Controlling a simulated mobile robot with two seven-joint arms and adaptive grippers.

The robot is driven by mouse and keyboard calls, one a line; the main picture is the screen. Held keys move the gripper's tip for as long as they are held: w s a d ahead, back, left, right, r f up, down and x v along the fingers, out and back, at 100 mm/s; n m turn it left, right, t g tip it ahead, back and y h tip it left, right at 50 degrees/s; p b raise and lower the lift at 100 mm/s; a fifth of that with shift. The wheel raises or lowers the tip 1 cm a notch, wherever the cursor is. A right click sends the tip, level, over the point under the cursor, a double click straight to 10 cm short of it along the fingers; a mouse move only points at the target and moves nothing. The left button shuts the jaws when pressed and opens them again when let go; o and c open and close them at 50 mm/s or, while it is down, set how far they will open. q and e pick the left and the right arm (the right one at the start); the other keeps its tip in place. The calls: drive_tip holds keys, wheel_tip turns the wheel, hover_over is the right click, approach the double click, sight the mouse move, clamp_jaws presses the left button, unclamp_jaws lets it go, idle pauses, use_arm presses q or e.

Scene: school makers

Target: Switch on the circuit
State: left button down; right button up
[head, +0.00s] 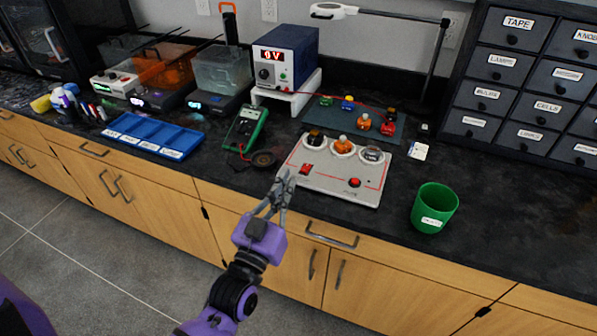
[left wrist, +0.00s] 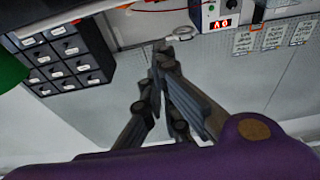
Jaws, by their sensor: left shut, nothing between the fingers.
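The circuit board (head: 325,184) is a light grey panel with red lines, lying on the black counter in the head view. Along its back edge sit a dark round part (head: 315,137), an orange one (head: 343,144) and a clear round one (head: 373,155). A red switch (head: 307,169) is at its left and another red part (head: 355,182) at its front right. My left gripper (head: 285,180) is shut and empty, at the board's front left edge. The left gripper (left wrist: 162,55) also shows in the left wrist view. My right gripper is not in view.
A blue power supply (head: 302,57) reading "0 V" stands on a white stand behind the board. A green multimeter (head: 245,128) and a blue tray (head: 150,134) lie left. A green cup (head: 434,207) stands right. Labelled drawers (head: 512,58) stand at the back right.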

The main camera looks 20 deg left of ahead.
use_arm(q)
wheel_tip(320, 180, up, 2)
hover_over(301, 181)
drive_tip(key=shift+w+d+p, duration=0.1)
drive_tip(key=shift+w+p, duration=0.05)
drive_tip(key=shift+p, duration=0.3)
wheel_tip(301, 181, down, 3)
drive_tip(key=shift+f, duration=0.5)
drive_tip(key=shift+s+f, duration=0.2)
drive_tip(key=shift+f, duration=0.25)
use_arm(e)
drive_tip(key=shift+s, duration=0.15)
use_arm(q)
drive_tip(key=shift+r, duration=0.1)
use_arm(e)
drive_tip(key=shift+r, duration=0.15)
